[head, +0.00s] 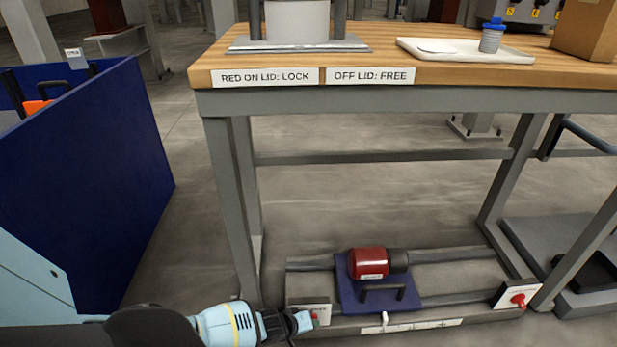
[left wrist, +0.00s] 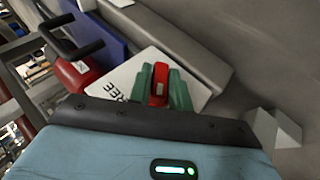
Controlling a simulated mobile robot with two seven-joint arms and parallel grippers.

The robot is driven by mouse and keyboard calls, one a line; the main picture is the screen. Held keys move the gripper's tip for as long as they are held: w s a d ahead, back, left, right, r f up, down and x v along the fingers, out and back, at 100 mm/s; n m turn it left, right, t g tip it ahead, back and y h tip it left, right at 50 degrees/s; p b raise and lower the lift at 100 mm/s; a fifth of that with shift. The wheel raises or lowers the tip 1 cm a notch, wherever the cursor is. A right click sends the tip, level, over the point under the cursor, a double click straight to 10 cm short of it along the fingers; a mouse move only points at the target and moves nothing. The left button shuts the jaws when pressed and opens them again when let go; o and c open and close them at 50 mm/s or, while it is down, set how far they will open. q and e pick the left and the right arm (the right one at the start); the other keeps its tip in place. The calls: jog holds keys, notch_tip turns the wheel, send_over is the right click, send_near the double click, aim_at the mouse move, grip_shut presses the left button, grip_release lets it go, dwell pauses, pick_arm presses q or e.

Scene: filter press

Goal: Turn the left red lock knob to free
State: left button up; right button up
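The left red lock knob (left wrist: 160,81) sits on a white plate (left wrist: 128,88) lettered "FREE" in the left wrist view. My left gripper (left wrist: 161,90) has its green fingertips on both sides of the knob, apparently touching it. In the head view my left gripper (head: 308,320) reaches the left end of the low unit (head: 450,275), mostly hiding that knob. A matching red knob (head: 518,299) shows on a white plate at the right end. The knob's exact angle against the lettering is hard to tell. My right gripper is not in view.
The low unit carries a blue plate (head: 350,295) with a red cylinder (head: 368,262) and a dark handle. A workbench (head: 400,75) with labels "RED ON LID: LOCK" and "OFF LID: FREE" stands above. A blue bin (head: 90,190) is at the left; bench legs flank the unit.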

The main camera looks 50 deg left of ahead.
pick_arm(q)
jog(key=shift+w+a+r, duration=0.1)
grip_shut()
